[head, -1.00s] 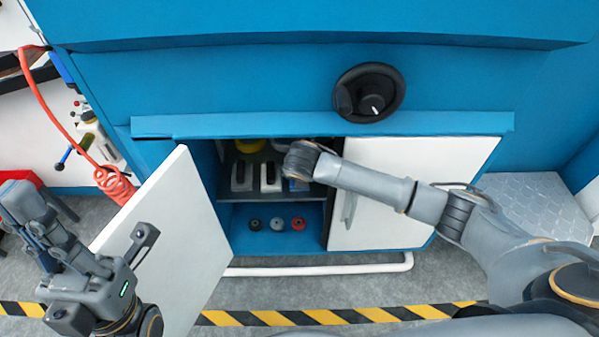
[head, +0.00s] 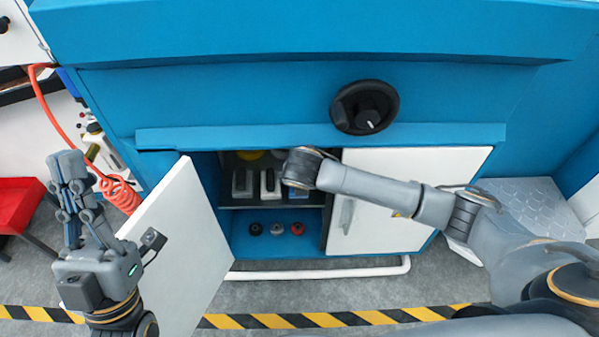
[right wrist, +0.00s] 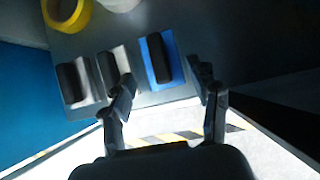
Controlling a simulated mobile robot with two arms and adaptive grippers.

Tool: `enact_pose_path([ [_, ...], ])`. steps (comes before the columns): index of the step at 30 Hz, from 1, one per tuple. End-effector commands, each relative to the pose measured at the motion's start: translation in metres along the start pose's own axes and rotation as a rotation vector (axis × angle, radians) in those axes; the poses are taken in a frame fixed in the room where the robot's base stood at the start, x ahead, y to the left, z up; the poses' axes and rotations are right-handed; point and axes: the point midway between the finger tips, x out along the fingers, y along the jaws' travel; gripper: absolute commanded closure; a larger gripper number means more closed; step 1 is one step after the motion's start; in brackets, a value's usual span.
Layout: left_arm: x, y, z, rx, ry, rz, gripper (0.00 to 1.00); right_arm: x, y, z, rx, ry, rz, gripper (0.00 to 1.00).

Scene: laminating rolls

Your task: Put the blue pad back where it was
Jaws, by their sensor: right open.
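The blue pad (right wrist: 153,76) with its black grip stands on the cabinet's upper shelf, at the right end of a row beside two pale pads. In the head view a sliver of the blue pad (head: 299,193) shows below my right wrist. My right gripper (right wrist: 168,88) is open and empty, its fingers apart on either side of the pad's near end. In the head view that gripper is hidden inside the cabinet.
Two pale pads (right wrist: 70,84) (right wrist: 112,70) with black grips stand left of the blue one. A yellow ring (right wrist: 66,12) lies behind them. The left door (head: 185,245) is open; the right door (head: 400,200) is shut. Several small knobs (head: 277,229) sit on the lower shelf.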

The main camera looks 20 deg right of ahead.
Motion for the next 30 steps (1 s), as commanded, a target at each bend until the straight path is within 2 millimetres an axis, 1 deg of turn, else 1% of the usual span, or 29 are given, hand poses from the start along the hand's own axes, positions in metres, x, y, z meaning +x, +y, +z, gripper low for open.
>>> enact_pose_path([
  [1,0.002,-0.001,0.008,0.003,-0.051,-0.001,1.00,-0.006,0.000,0.001,-0.001,0.000,0.000,0.39],
  [3,0.002,-0.002,0.020,0.006,-0.116,-0.003,1.00,-0.011,0.000,0.001,-0.001,0.000,0.001,0.39],
  [6,0.001,-0.004,0.034,0.010,-0.191,-0.005,1.00,-0.016,0.000,0.001,-0.001,0.000,0.000,0.39],
  [9,-0.001,-0.005,0.044,0.013,-0.245,-0.007,1.00,-0.020,0.000,0.000,-0.001,0.000,0.000,0.39],
  [15,-0.003,-0.006,0.051,0.015,-0.287,-0.008,1.00,-0.023,0.000,0.000,0.000,0.000,0.000,0.39],
  [23,-0.004,-0.006,0.052,0.015,-0.287,-0.008,1.00,-0.022,0.000,-0.001,0.001,0.000,0.002,0.39],
  [26,-0.010,-0.006,0.055,0.015,-0.287,-0.008,1.00,-0.019,0.009,-0.006,0.022,-0.004,0.036,0.39],
  [29,-0.009,-0.005,0.055,0.015,-0.287,-0.008,1.00,-0.026,0.035,-0.016,0.111,-0.004,0.144,0.39],
  [30,-0.010,-0.005,0.055,0.015,-0.287,-0.008,1.00,-0.031,0.051,-0.021,0.171,-0.001,0.212,0.39],
])
